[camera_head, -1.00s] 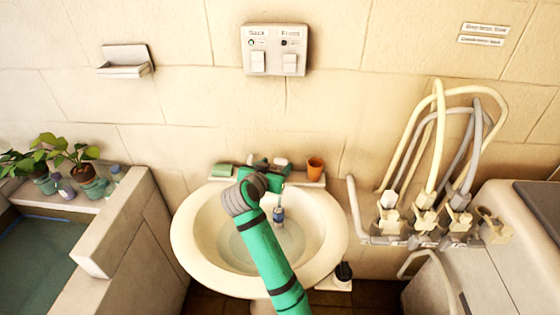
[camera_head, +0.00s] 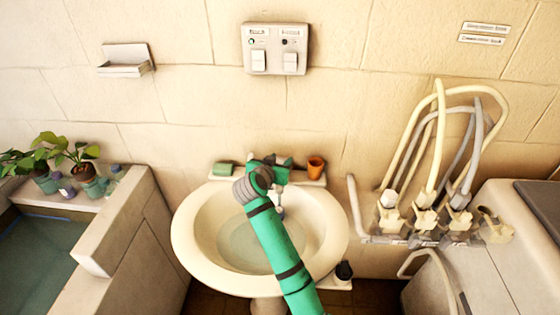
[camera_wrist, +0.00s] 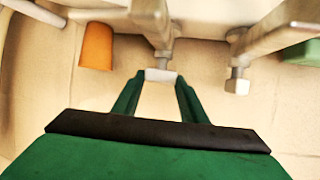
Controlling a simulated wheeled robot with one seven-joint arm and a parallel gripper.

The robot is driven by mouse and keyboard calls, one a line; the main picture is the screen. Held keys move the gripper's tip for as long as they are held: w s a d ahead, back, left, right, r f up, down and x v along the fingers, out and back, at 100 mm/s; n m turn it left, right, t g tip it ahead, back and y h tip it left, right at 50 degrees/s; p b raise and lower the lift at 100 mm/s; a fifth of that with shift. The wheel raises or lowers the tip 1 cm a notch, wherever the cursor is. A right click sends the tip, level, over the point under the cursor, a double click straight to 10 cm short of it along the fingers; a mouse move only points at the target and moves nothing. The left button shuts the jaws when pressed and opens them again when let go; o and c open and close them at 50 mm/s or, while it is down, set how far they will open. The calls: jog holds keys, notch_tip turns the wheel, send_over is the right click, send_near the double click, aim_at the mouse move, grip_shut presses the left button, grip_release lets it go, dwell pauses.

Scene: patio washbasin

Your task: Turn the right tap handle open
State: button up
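The tap is at the back of the white washbasin (camera_head: 190,250), mostly hidden by my arm in the head view. In the wrist view, which shows the scene turned over, the right tap handle (camera_wrist: 160,75) has a pale blocky end on the cup's side. My gripper (camera_wrist: 160,82) has its two green fingers apart, with that end between the fingertips. I cannot tell whether the fingers touch it. The left tap handle (camera_wrist: 237,87) is to the right in this view, clear of the fingers.
An orange cup (camera_head: 316,167) stands on the ledge right of the tap, and a green soap block (camera_head: 223,168) is on the left. A switch box (camera_head: 275,62) is on the wall above. Valves and hoses (camera_head: 425,200) are to the right.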

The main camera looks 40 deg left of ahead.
jog(key=shift+w+d+n+g+y, duration=0.15)
jog(key=shift+n+g+y, duration=0.1)
jog(key=shift+n+y, duration=0.3)
jog(key=shift+s+d+n+g+y, duration=0.1)
jog(key=shift+n+g+y, duration=0.15)
jog(key=shift+n+y, duration=0.7)
jog(key=shift+y, duration=0.1)
jog(key=o, duration=1)
jog(key=shift+o, duration=0.2)
jog(key=v, duration=1)
jog(key=shift+s+d+r, duration=0.2)
jog(key=shift+r, duration=0.05)
